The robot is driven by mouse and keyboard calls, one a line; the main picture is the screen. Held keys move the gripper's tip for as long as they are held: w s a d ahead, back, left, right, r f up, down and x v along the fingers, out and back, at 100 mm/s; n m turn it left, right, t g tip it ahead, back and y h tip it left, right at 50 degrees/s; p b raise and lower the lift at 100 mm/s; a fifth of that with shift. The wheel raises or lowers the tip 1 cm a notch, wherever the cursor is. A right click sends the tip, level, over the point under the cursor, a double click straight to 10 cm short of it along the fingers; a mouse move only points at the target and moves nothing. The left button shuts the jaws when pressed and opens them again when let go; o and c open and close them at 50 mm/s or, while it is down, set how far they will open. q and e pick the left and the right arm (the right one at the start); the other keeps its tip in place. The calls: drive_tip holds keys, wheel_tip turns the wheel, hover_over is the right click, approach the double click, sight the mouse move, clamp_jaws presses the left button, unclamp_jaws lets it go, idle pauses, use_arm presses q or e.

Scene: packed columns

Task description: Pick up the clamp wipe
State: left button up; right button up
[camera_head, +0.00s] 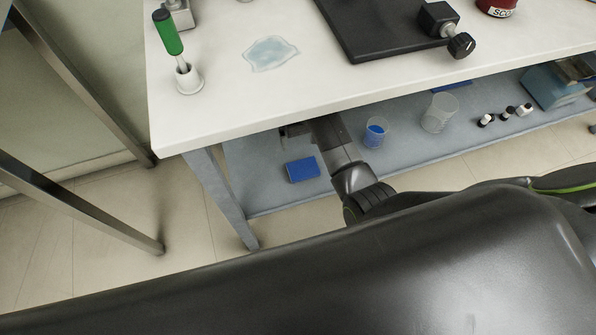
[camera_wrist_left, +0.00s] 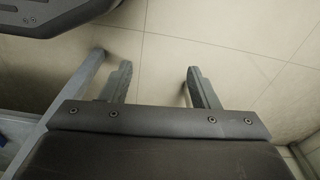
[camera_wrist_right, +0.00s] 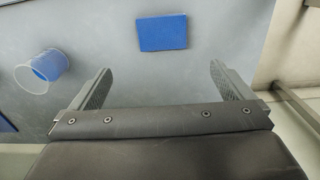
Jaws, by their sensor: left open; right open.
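A blue rectangular pad (camera_head: 303,169), which looks like the wipe, lies flat on the grey lower shelf under the white table. It also shows in the right wrist view (camera_wrist_right: 163,33), ahead of my right gripper (camera_wrist_right: 160,68). That gripper is open and empty, with the pad lying beyond its fingertips, not between them. In the head view my right arm reaches under the table's front edge, and the gripper is partly hidden there. My left gripper (camera_wrist_left: 158,67) is open and empty above the tiled floor. It does not show in the head view.
A beaker with blue contents (camera_head: 375,132), a clear beaker (camera_head: 439,112), another blue item (camera_head: 452,86) and small bottles stand on the shelf. The tabletop (camera_head: 220,110) overhangs it, with a leg (camera_head: 222,198) at left. On top are a green-handled tool (camera_head: 167,33) and a puddle (camera_head: 271,54).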

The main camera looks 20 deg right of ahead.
drive_tip(key=b, duration=0.2)
hover_over(303, 168)
wheel_tip(303, 168, down, 5)
drive_tip(key=f+b, duration=0.1)
drive_tip(key=f, duration=0.2)
drive_tip(key=f+b, duration=0.1)
drive_tip(key=f, duration=0.2)
drive_tip(key=shift+s+d+f, duration=0.1)
drive_tip(key=shift+s+d, duration=0.05)
drive_tip(key=shift+d, duration=0.05)
drive_tip(key=shift+f+b, duration=0.4)
drive_tip(key=shift+f, duration=0.05)
wheel_tip(303, 168, down, 4)
drive_tip(key=b, duration=0.2)
drive_tip(key=shift+a+f+b, duration=0.15)
drive_tip(key=shift+f+b, duration=0.05)
drive_tip(key=shift+b, duration=0.2)
drive_tip(key=shift+f, duration=0.4)
use_arm(q)
drive_tip(key=w+d+r+t, duration=0.1)
drive_tip(key=r, duration=0.4)
drive_tip(key=w+d+r+t+h, duration=0.1)
drive_tip(key=w+d+r+t, duration=0.1)
drive_tip(key=r, duration=0.3)
drive_tip(key=shift+w+r+t+h, duration=0.15)
drive_tip(key=shift+r+t+h, duration=0.15)
drive_tip(key=shift+r, duration=0.05)
drive_tip(key=shift+d, duration=0.1)
use_arm(e)
drive_tip(key=shift+c, duration=0.3)
